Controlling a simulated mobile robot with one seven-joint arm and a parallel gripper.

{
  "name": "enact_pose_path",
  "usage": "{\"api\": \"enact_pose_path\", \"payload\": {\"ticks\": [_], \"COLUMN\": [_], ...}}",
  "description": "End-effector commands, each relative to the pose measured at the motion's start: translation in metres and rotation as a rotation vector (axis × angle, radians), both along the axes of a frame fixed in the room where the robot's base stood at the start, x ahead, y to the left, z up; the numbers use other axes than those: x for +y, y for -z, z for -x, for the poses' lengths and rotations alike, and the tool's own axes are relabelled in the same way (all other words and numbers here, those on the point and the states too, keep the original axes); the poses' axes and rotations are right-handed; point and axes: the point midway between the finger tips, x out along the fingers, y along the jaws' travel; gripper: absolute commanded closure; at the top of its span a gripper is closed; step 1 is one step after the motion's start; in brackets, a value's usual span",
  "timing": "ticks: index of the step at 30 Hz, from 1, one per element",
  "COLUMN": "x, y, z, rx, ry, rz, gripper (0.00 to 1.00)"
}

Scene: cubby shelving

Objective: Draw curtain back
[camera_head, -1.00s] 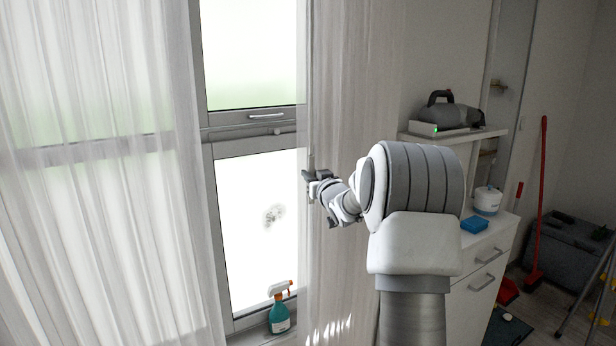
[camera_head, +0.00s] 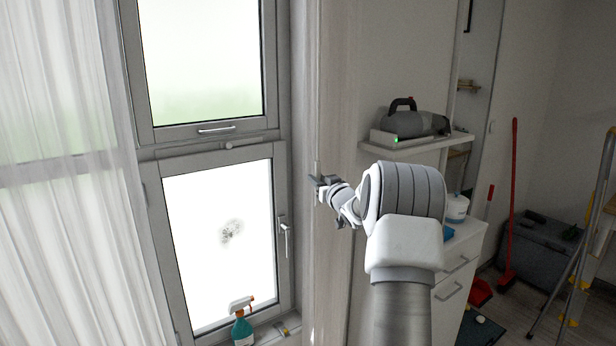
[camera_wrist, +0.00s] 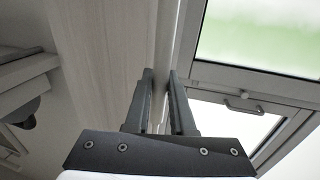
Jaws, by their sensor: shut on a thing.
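The left curtain (camera_head: 60,150) is sheer and hangs over the left part of the window. The window (camera_head: 225,225) between them is uncovered, with its side handle in sight and a dark smudge on the lower pane.
A teal spray bottle (camera_head: 243,328) stands on the windowsill. Right of my arm, a wall shelf (camera_head: 440,142) holds a grey handheld device (camera_head: 415,121) above a white drawer cabinet (camera_head: 452,290). A red-handled broom (camera_head: 511,200) and a stepladder (camera_head: 590,230) stand farther right.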

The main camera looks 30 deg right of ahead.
Motion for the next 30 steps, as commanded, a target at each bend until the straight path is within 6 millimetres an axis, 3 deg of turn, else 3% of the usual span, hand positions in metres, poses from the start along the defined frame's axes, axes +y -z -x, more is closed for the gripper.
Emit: {"api": "enact_pose_path", "payload": {"ticks": [3, 10, 24, 25, 27, 30], "x": [-0.018, -0.038, -0.043, -0.043, -0.043, -0.043], "y": [-0.004, -0.003, -0.001, -0.001, -0.001, -0.001], "z": [-0.001, -0.002, -0.002, -0.002, -0.002, -0.002], "rx": [-0.001, -0.001, -0.002, -0.002, -0.002, -0.001], "ry": [0.002, 0.0, -0.001, -0.001, -0.001, -0.001], "rz": [0.0, 0.0, 0.0, 0.0, 0.0, 0.0], "gripper": [1.0, 1.0, 1.0, 0.74, 0.65, 0.65]}}
